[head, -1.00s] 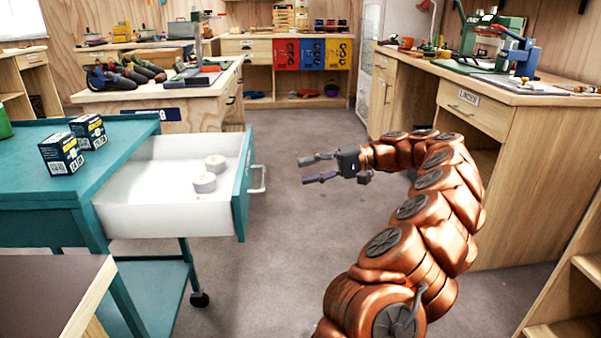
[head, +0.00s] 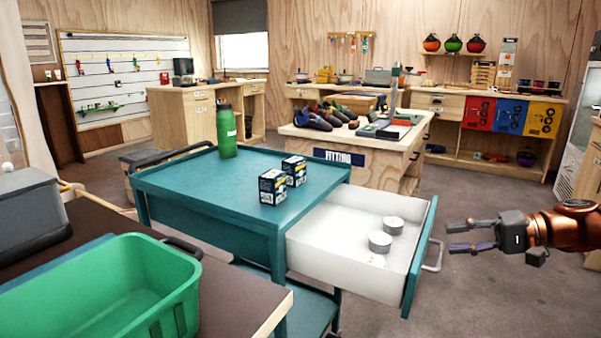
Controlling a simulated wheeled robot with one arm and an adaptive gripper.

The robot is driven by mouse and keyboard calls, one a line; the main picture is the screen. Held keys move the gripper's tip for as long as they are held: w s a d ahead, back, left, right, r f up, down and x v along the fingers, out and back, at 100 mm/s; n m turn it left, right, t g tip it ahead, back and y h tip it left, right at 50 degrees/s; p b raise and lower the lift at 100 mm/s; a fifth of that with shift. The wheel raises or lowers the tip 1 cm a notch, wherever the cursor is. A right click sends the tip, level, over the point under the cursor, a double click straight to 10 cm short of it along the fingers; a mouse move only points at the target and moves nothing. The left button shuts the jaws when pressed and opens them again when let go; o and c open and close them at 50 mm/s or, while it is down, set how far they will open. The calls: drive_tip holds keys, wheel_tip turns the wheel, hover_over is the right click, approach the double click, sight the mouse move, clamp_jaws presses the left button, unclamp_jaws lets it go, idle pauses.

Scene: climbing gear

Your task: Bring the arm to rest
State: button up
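My gripper (head: 470,237) is at the right of the head view, at the end of my copper-coloured arm. Its two fingers point left and are apart, with nothing between them. It hangs in free air just right of the open white drawer (head: 325,247) of the teal cart (head: 215,180), apart from the drawer's handle (head: 433,255). Most of my arm lies outside the picture.
The drawer juts out with white tape rolls (head: 380,242) inside. Two small dark boxes (head: 272,187) and a green bottle (head: 227,132) stand on the cart. A green bin (head: 110,285) sits on a dark table at front left. Grey floor (head: 465,190) is clear behind my gripper.

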drive_tip(key=s+a+r+n+g+h+p, duration=0.2)
drive_tip(key=s+a+r+g+h+p, duration=0.1)
drive_tip(key=s+a+r+p, duration=0.65)
drive_tip(key=s+a+r+n+g+h+p, duration=0.2)
drive_tip(key=s+a+r+g+p, duration=0.25)
drive_tip(key=a, duration=0.85)
drive_tip(key=s+d+h+p, duration=0.3)
drive_tip(key=s+h+p, duration=0.1)
drive_tip(key=s+p, duration=0.4)
drive_tip(key=s+d+r+h+p, duration=0.1)
drive_tip(key=s+d+h+p, duration=0.2)
drive_tip(key=s+p, duration=0.5)
drive_tip(key=s+h, duration=0.1)
drive_tip(key=s, duration=0.2)
drive_tip(key=shift+d+r+h, duration=0.15)
drive_tip(key=shift+d+h, duration=0.1)
drive_tip(key=shift+h, duration=0.05)
drive_tip(key=shift+s+t, duration=0.15)
drive_tip(key=shift+t, duration=0.1)
